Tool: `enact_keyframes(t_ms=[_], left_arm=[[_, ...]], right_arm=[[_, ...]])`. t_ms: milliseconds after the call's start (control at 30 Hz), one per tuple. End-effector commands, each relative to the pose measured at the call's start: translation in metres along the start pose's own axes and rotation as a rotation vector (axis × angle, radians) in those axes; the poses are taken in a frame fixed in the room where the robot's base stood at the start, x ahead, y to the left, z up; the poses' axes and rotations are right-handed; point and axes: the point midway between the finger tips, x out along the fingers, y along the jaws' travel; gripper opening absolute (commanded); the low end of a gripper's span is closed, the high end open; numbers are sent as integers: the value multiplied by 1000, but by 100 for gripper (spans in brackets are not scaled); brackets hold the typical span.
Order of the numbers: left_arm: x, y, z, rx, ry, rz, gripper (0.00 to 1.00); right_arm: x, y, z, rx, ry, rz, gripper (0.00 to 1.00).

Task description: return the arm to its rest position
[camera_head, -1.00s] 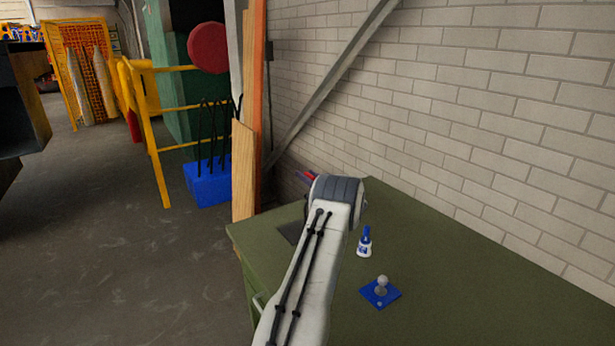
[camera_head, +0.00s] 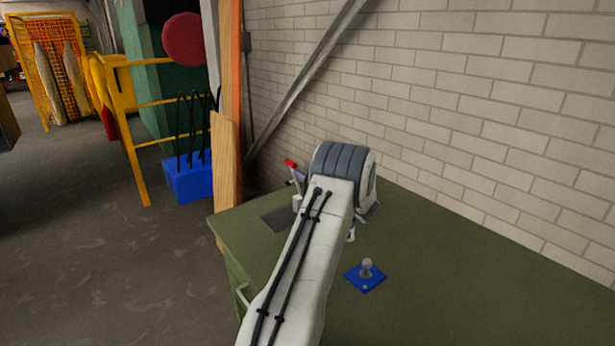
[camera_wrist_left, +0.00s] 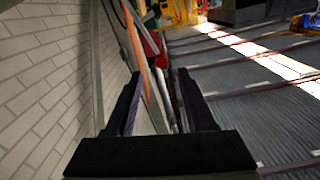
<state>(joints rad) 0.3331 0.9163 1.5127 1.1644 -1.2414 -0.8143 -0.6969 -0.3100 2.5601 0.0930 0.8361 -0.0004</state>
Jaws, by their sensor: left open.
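My left arm (camera_head: 300,260) reaches up from the bottom middle of the head view over the green workbench (camera_head: 440,270), and its grey wrist joint stands above the bench. The jaws are mostly hidden behind the wrist in the head view. In the left wrist view my left gripper (camera_wrist_left: 160,100) has its two dark fingers spread apart with nothing held between them. It faces past the brick wall (camera_wrist_left: 40,80) toward the floor. My right gripper is in neither view.
A blue plate with a grey ball knob (camera_head: 366,270) lies right of the arm. A small bottle (camera_head: 351,235) is mostly hidden behind the arm. A red-tipped item (camera_head: 291,164) stands beside the wrist. Brick wall bounds the right; floor is open at left, before a yellow rail (camera_head: 130,135).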

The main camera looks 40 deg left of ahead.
Motion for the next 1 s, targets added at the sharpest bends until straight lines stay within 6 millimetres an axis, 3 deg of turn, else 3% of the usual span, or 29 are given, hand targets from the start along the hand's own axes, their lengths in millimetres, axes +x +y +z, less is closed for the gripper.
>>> enact_keyframes(t_ms=[500,633,767,900,1000], left_arm=[[-1,1,-1,-1,0,5,55],[-19,24,-12,-18,-12,101,55],[-74,74,-34,-50,-54,342,55],[-168,124,-53,-54,-139,663,55],[-243,142,-60,-29,-212,877,55]], right_arm=[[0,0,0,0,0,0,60],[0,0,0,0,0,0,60],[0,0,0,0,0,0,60],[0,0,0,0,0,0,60],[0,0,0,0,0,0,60]])
